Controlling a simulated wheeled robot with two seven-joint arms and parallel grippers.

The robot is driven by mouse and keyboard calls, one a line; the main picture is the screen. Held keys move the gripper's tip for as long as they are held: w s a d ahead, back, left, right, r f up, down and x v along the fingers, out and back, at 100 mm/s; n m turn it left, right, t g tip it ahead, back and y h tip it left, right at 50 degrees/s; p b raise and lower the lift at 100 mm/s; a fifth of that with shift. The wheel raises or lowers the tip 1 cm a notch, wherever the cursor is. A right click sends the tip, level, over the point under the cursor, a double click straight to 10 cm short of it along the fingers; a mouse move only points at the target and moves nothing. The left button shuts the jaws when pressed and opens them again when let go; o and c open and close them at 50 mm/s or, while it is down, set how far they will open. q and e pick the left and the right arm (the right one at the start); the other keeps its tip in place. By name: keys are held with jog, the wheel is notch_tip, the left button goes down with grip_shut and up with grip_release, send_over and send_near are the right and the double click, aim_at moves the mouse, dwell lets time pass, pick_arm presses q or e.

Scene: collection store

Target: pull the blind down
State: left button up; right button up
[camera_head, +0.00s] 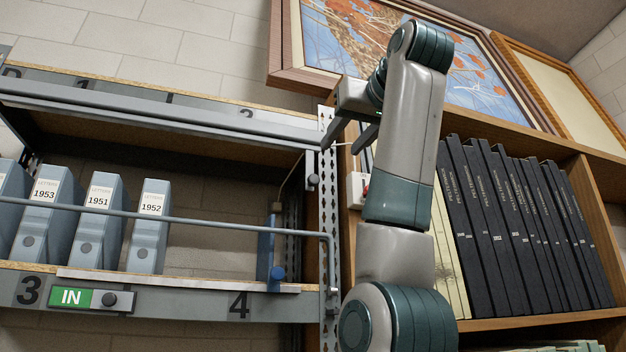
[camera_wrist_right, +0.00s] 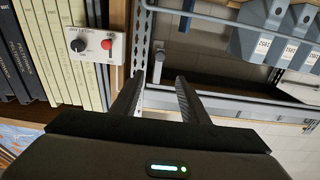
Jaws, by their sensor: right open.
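No lowered blind covers the shelf bay; a long grey bar (camera_head: 170,118) runs across its top, and I cannot tell for sure whether it is the blind's edge. A small dark knob (camera_head: 313,180) sits on a short bracket at the bar's right end, by the perforated post (camera_head: 331,240). My right gripper (camera_head: 341,149) is open and empty, just right of and above that knob, apart from it. In the wrist view the open fingers (camera_wrist_right: 158,80) point toward the post and bracket. My left gripper is not in view.
Grey file boxes (camera_head: 97,225) stand on the shelf behind a thin rail (camera_head: 220,222). A blue bookend (camera_head: 265,250) stands at the bay's right. A control box (camera_wrist_right: 96,45) with a red button is beside the post. Dark binders (camera_head: 500,230) fill the right bookcase; framed pictures (camera_head: 330,40) are above.

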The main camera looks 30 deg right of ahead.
jog(key=p, duration=0.3)
send_near(315, 178)
jog(key=p+x, duration=0.6)
jog(key=x, duration=0.3)
jog(key=shift+w+r, duration=0.1)
jog(key=shift+w, duration=0.3)
jog(key=shift+w+d+p, duration=0.15)
jog(key=shift+w+p, duration=0.15)
jog(key=shift+w, duration=0.2)
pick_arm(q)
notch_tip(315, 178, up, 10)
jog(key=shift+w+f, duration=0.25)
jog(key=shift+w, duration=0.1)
pick_arm(e)
grip_shut()
